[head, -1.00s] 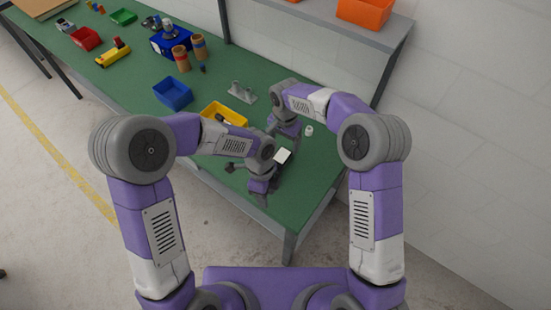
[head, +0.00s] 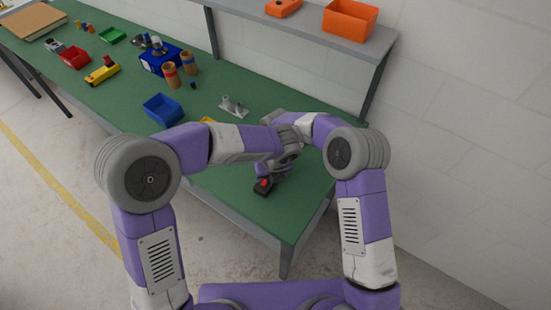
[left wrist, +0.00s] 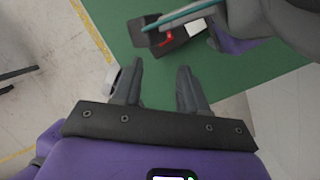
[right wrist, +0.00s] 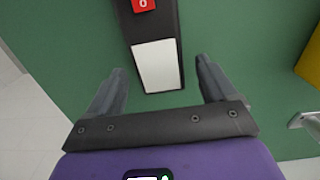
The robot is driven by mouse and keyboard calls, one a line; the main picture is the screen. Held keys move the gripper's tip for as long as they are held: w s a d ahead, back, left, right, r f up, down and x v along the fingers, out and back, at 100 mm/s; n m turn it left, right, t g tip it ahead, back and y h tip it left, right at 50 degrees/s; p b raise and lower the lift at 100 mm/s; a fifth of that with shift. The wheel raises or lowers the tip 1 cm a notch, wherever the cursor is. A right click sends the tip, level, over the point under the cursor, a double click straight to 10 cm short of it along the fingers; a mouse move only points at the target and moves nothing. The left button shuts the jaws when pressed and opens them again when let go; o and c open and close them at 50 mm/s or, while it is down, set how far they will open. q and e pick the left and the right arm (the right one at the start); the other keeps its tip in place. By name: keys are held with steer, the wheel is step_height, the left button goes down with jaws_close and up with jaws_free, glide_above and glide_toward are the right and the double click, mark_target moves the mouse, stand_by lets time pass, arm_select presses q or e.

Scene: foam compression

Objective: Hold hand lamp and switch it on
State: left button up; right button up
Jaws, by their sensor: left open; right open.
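The hand lamp is black, with a red part that shows at the table's near end in the head view (head: 264,185). In the right wrist view its white panel (right wrist: 157,66) and a red switch marked 0 are seen between and beyond the fingers of my right gripper (right wrist: 160,70), which is open. My left gripper (left wrist: 158,76) is open and empty, short of the lamp (left wrist: 143,36) in its own view. In that view my right arm covers part of the lamp. In the head view my left arm hides much of the lamp and the right gripper.
The green table (head: 115,85) also holds a blue bin (head: 163,108), a mostly hidden yellow bin (head: 208,120), a grey metal fixture (head: 234,106) and brown cylinders (head: 171,75). A shelf (head: 300,30) with orange bins (head: 350,18) stands behind. The arms are close together near the lamp.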

steer(key=shift+f, duration=0.55)
